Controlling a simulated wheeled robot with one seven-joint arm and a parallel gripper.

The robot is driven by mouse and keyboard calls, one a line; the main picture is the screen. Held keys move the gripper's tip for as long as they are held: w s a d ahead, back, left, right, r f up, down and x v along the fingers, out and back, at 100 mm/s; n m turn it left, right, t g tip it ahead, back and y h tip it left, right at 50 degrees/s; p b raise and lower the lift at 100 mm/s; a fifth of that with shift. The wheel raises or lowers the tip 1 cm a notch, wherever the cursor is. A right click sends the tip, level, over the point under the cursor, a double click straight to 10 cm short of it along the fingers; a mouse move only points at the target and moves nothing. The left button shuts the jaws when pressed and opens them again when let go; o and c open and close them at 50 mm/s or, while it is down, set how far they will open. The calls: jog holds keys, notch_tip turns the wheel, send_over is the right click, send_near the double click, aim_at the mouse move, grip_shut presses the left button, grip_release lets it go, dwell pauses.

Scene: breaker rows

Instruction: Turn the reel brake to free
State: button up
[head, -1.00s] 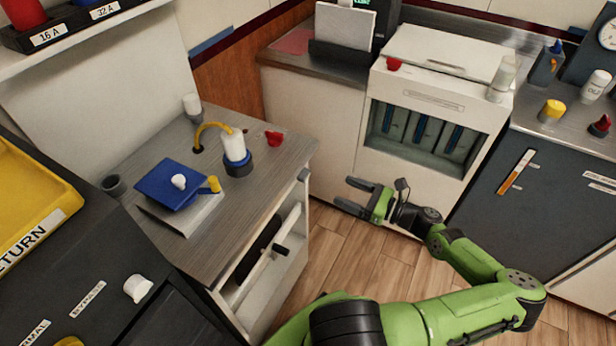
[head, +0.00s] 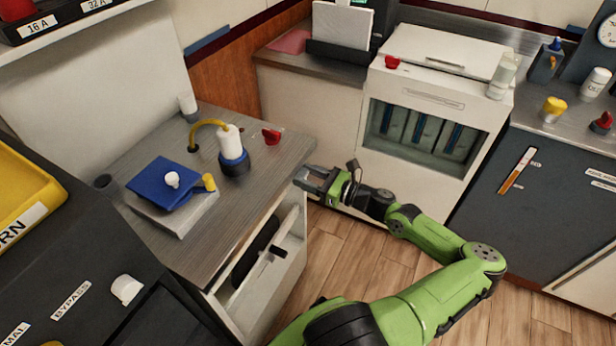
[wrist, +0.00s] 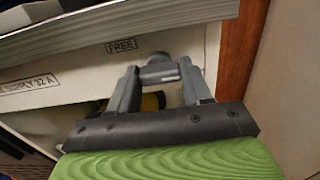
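The reel brake appears to be the grey knob (wrist: 160,70) on the white front of the cabinet, below the worktop edge, beside a label reading FREE (wrist: 121,46). My gripper (wrist: 158,76) is open in the wrist view, one finger on each side of the knob. I cannot tell whether either finger touches it. In the head view my gripper (head: 306,178) is at the cabinet's upper right front corner and mostly hides the knob. A dark reel (head: 255,250) sits in the cabinet's open slot.
The worktop (head: 245,190) above holds a blue-lidded box (head: 160,190), a white-and-blue plug (head: 232,150) with a yellow cable and a red knob (head: 271,136). A black handle (head: 278,253) sticks out below. The wooden floor (head: 350,260) in front is clear.

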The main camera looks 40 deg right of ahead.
jog(key=c, duration=0.5)
jog(key=shift+c, duration=0.2)
jog(key=n+p, duration=0.1)
jog(key=n, duration=0.2)
jog(key=shift+n+p, duration=0.35)
jog(key=shift+n, duration=0.05)
jog(key=n+b, duration=0.1)
jog(key=n, duration=1.2)
jog(key=shift+n, duration=0.4)
jog(key=shift+n+b, duration=0.3)
